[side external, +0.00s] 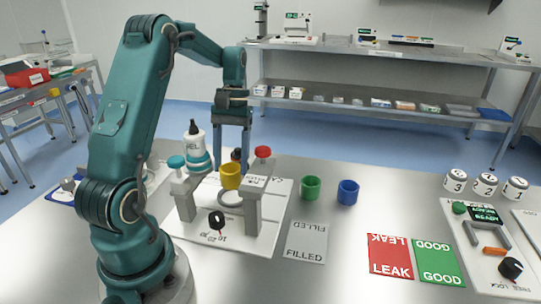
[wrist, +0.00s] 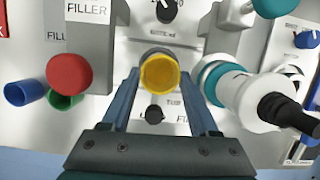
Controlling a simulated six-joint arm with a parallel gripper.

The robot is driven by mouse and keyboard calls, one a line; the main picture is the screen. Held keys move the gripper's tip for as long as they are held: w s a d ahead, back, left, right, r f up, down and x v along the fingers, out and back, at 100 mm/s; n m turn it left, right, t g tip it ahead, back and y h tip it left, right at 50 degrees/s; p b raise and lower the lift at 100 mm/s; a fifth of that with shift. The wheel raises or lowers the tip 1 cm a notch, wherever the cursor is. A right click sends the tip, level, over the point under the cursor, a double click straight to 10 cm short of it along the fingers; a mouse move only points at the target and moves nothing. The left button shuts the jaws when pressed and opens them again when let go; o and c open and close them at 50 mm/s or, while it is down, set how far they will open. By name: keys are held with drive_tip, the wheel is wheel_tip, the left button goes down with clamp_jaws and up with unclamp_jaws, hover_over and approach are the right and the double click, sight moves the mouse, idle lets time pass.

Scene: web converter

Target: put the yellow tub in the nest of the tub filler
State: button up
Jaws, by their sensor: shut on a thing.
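The yellow tub (side external: 231,177) is between the fingers of my gripper (side external: 232,166), upright and between the two grey posts of the tub filler (side external: 251,212). My gripper is shut on it. A round ring, seemingly the nest (side external: 230,198), shows just below the tub in the side view; I cannot tell whether they touch. In the wrist view the tub (wrist: 160,73) sits between the fingertips (wrist: 160,84), open mouth towards the camera, hiding what is under it.
The red knob (side external: 263,152) and white bottle (side external: 195,143) stand close to my gripper on either side. Green (side external: 310,188) and blue (side external: 348,192) tubs stand to the right. The FILLED mat (side external: 306,242), LEAK card (side external: 390,256) and GOOD card (side external: 438,262) are clear.

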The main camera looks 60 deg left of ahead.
sight(232, 175)
drive_tip(key=shift+f, duration=2)
drive_tip(key=shift+f, duration=0.1)
drive_tip(key=o, duration=0.9)
drive_tip(key=shift+o, duration=0.2)
